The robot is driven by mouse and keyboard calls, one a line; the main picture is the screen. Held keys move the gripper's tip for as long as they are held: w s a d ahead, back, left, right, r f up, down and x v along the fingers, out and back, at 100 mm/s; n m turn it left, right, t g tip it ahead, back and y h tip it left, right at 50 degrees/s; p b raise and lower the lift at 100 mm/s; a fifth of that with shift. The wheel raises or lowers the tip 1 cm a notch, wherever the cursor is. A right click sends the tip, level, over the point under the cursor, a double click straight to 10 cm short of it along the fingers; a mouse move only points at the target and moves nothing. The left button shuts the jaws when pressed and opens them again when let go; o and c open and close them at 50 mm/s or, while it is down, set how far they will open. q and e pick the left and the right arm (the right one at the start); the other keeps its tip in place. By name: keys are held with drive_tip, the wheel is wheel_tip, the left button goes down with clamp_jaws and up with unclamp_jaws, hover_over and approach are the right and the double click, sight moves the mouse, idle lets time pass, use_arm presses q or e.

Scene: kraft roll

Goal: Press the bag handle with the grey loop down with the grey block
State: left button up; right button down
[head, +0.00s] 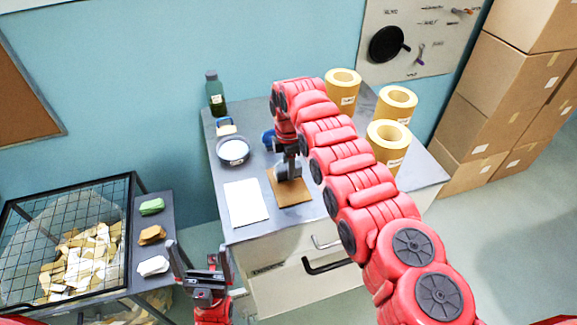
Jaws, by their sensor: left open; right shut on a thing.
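A brown kraft piece (296,196) lies flat on the cabinet top, partly hidden under my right gripper. My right gripper (288,172) points down over the piece's upper part and is shut on a small grey thing, likely the grey block. Its fingers hide most of it, and I cannot tell whether it touches the kraft. A handle with a grey loop is not clearly visible. My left gripper (204,268) is open and empty, in front of the cabinet at its left, well apart from the kraft piece.
A white sheet (246,203), a round dish (233,151), a blue-handled item (226,127) and a dark bottle (215,93) are on the cabinet's left. Several yellow rolls (388,143) stand right, partly behind my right arm. A mesh-topped scrap bin (68,180) stands left.

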drive_tip(key=shift+f+b, duration=0.6)
drive_tip(key=shift+f, duration=0.05)
idle(0.7)
drive_tip(key=shift+s+f+b, duration=0.2)
drive_tip(key=shift+b, duration=0.3)
idle(2.1)
drive_tip(key=shift+r, duration=0.1)
idle(1.3)
drive_tip(key=shift+w+r, duration=0.2)
drive_tip(key=shift+r, duration=0.55)
wheel_tip(320, 180, up, 3)
drive_tip(key=shift+r, duration=1.3)
